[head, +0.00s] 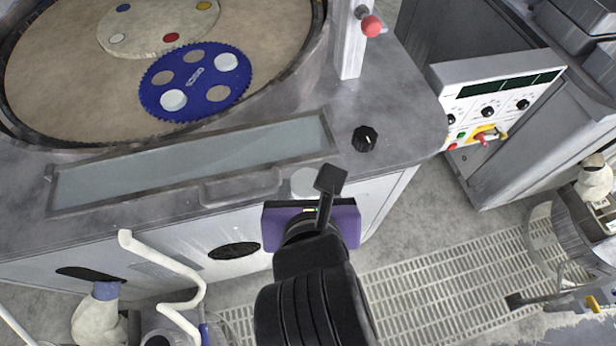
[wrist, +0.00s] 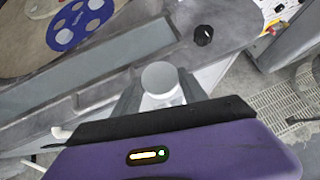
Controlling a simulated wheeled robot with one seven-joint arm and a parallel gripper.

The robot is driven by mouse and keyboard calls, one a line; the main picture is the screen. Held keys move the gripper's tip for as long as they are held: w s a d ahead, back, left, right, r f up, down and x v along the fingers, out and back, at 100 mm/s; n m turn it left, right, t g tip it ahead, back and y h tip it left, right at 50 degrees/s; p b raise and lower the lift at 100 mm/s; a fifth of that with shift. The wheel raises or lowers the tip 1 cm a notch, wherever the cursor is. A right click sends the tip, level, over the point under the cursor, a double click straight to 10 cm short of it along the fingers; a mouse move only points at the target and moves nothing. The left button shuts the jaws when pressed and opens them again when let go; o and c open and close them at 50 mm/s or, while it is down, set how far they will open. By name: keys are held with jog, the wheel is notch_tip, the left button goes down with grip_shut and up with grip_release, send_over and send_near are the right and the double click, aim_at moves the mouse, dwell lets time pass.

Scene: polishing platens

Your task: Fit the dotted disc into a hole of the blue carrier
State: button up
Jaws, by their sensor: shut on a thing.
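The blue carrier (head: 196,84) is a toothed round plate lying on the tan platen at upper left. It has two holes filled with white discs (head: 173,100) and three open holes showing tan. It also shows at the top left of the wrist view (wrist: 80,22). My gripper (wrist: 161,88) is shut on a pale round disc (wrist: 160,76), held between its two grey fingers. In the head view the disc (head: 303,180) is partly hidden behind my gripper, in front of the machine's edge, right of and nearer than the carrier. No dots can be made out on it.
A larger tan round plate with coloured spots (head: 160,22) lies beside the carrier. The platen's raised rim (head: 285,85), a long glassy panel (head: 200,160), a black knob (head: 365,138) and a post with a red ball (head: 371,26) are nearby.

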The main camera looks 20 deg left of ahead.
dwell(0.3)
send_near(220, 91)
jog(key=shift+w+d+r, duration=0.15)
jog(key=shift+w+r, duration=0.25)
jog(key=shift+r, duration=0.25)
jog(key=shift+w+d+r, duration=0.15)
jog(key=shift+w+r, duration=0.2)
jog(key=shift+r, duration=0.25)
jog(key=shift+w+d+r, duration=0.1)
jog(key=shift+w+r, duration=0.3)
jog(key=shift+r, duration=0.25)
jog(key=shift+w+a+f+b, duration=0.35)
jog(key=shift+a+f+b, duration=0.1)
jog(key=shift+f+b, duration=0.15)
jog(key=shift+w+a+f+b, duration=0.35)
jog(key=shift+a+f+b, duration=0.1)
jog(key=shift+f+b, duration=0.15)
jog(key=shift+w+a+f+b, duration=0.35)
jog(key=shift+a+f+b, duration=0.15)
jog(key=shift+f, duration=0.2)
jog(key=shift+d+f, duration=0.1)
jog(key=shift+f, duration=1.25)
jog(key=shift+f, duration=0.35)
jog(key=o, duration=1.4)
jog(key=shift+o, duration=0.3)
jog(key=shift+s+f, duration=0.1)
jog(key=shift+d, duration=0.1)
